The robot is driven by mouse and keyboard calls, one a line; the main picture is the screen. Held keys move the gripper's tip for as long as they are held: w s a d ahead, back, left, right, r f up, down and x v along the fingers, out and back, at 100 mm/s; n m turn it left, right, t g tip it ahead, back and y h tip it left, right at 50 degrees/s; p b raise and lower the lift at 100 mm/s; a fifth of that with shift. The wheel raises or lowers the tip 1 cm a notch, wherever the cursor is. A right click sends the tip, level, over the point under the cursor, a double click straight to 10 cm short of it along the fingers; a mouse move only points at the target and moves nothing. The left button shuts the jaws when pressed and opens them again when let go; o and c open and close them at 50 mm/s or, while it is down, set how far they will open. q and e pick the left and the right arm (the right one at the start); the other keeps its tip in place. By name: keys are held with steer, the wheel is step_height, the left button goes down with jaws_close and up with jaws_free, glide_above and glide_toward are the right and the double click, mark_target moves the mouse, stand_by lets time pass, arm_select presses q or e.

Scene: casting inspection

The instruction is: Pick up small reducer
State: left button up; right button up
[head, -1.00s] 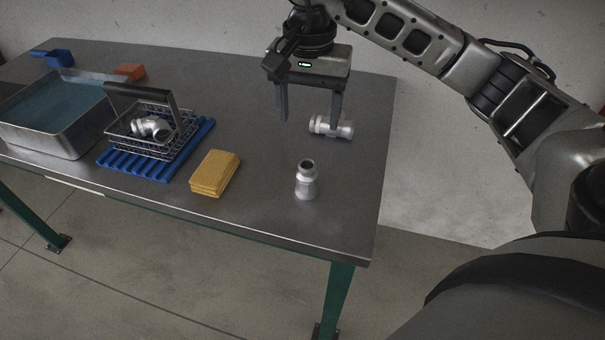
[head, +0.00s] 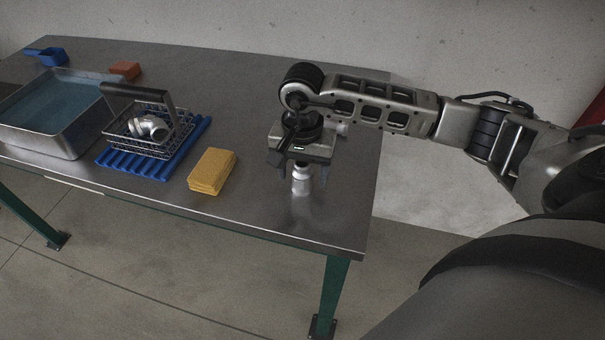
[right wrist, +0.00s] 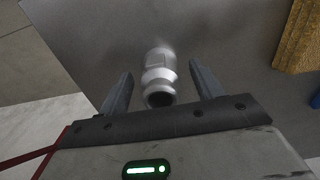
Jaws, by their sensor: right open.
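The small reducer (head: 301,184) is a silver stepped fitting that stands upright near the table's front right part. My right gripper (head: 304,176) is over it, pointing down, and hides its top in the head view. In the right wrist view the reducer (right wrist: 159,77) lies between the two open fingers of the gripper (right wrist: 161,88), with a visible gap on each side. A second silver fitting (head: 342,128) lies behind my right arm, mostly hidden. My left gripper is not in view.
A yellow sponge (head: 213,171) lies left of the reducer. A wire basket (head: 170,143) with a silver fitting stands on a blue rack (head: 190,146). A metal tub (head: 75,140) of liquid, an orange block (head: 125,69) and a blue scoop (head: 52,57) are farther left. The table's right edge is close.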

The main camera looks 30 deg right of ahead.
steer(key=shift+f, duration=0.25)
steer(key=c, duration=1.3)
steer(key=shift+r, duration=0.2)
